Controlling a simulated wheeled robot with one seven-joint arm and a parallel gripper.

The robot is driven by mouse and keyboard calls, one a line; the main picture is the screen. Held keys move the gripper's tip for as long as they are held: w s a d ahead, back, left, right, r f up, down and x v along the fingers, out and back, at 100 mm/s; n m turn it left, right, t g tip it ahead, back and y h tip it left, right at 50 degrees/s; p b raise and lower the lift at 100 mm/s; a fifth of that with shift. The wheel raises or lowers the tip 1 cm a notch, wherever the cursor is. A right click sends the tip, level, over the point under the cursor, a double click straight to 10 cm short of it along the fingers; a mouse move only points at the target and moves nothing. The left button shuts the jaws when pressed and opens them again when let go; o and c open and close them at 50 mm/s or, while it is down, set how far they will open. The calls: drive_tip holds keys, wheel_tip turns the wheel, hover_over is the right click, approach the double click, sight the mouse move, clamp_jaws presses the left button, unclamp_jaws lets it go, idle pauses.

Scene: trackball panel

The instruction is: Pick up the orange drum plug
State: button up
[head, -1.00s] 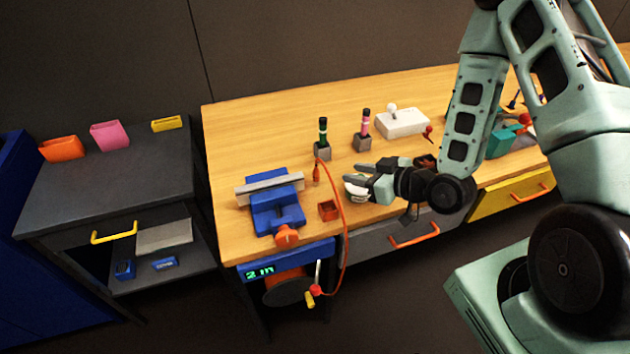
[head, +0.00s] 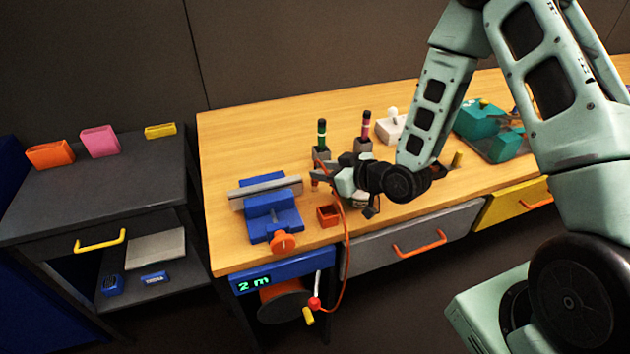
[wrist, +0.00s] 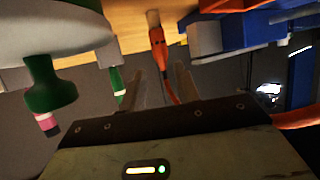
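The orange drum plug (head: 315,184) stands at the end of an orange cable on the wooden workbench, just left of my gripper. It also shows in the wrist view (wrist: 157,38), beyond the fingertips, with its cable running back between them. My gripper (head: 323,171) is low over the bench and reaches left toward the plug. In the wrist view the two fingers (wrist: 161,85) are apart, with a gap between them. The head view partly hides the plug behind the fingers, and I see no clear contact.
The blue vise (head: 272,216) stands left of the plug. A small orange box (head: 328,215) is in front. Green (head: 322,135) and pink (head: 366,126) handled tools stand in grey holders close behind my gripper. The cable (head: 347,255) hangs over the bench's front edge near the cable drum (head: 283,301).

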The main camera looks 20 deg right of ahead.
drive_tip(key=x, duration=0.2)
drive_tip(key=p+x, duration=0.1)
drive_tip(key=shift+w+a+r, duration=0.15)
drive_tip(key=shift+w+a, duration=0.1)
drive_tip(key=shift+a, duration=0.2)
drive_tip(key=shift+w+a+f, duration=0.25)
drive_tip(key=shift+w+f, duration=0.05)
drive_tip(key=shift+w, duration=0.2)
clamp_jaws()
drive_tip(key=shift+r, duration=0.1)
